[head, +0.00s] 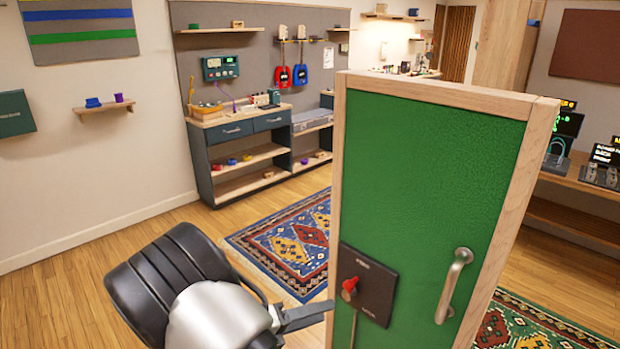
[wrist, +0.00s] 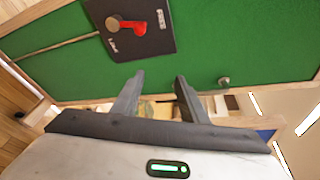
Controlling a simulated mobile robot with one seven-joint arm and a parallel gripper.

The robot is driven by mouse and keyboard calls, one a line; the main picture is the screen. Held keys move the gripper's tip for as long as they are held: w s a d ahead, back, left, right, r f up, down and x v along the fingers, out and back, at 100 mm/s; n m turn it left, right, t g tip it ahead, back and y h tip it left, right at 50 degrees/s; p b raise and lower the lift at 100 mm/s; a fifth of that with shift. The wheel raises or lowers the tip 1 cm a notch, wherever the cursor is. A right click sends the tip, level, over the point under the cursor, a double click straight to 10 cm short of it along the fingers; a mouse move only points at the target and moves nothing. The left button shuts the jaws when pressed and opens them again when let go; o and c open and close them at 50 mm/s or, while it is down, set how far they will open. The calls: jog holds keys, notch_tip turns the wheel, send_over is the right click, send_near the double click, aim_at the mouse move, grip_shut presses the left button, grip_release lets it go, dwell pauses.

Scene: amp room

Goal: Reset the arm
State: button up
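My gripper (wrist: 158,86) shows in the wrist view with its two dark fingers apart and nothing between them. In the head view my arm is at the bottom, left of a green panel (head: 430,160) with a wooden frame, and a dark part of the gripper (head: 305,316) reaches toward the panel's left edge. The panel carries a black switch plate (head: 368,285) with a red lever (head: 349,286). In the wrist view the plate (wrist: 150,42) and red lever (wrist: 132,27) lie beyond the fingertips, apart from them. The fingertips are hidden in the head view.
A metal handle (head: 454,286) is on the panel's right side. A workbench (head: 235,135) with shelves stands at the back wall. A patterned rug (head: 290,240) lies on the wooden floor, which is open at left. A shelf with electronic devices (head: 585,190) is at right.

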jog(key=s+d+r+m+g+y+p, duration=0.2)
jog(key=s+d+r+m+g+y, duration=0.3)
jog(key=r+m, duration=0.5)
jog(key=s+d+r+m+g+y+p, duration=0.25)
jog(key=s+d+r+m, duration=0.35)
jog(key=r+m, duration=0.4)
jog(key=s+d+r+m+t+y+p, duration=0.1)
jog(key=s+r+m+t+y+p, duration=0.1)
jog(key=r+m, duration=0.5)
jog(key=s+d+r+m+t+y+p, duration=0.1)
jog(key=s+r+m+t+y+p, duration=0.1)
jog(key=s+r+m, duration=0.5)
jog(key=m+t+y, duration=0.1)
jog(key=m+y, duration=0.1)
jog(key=m, duration=0.2)
jog(key=shift+s, duration=0.3)
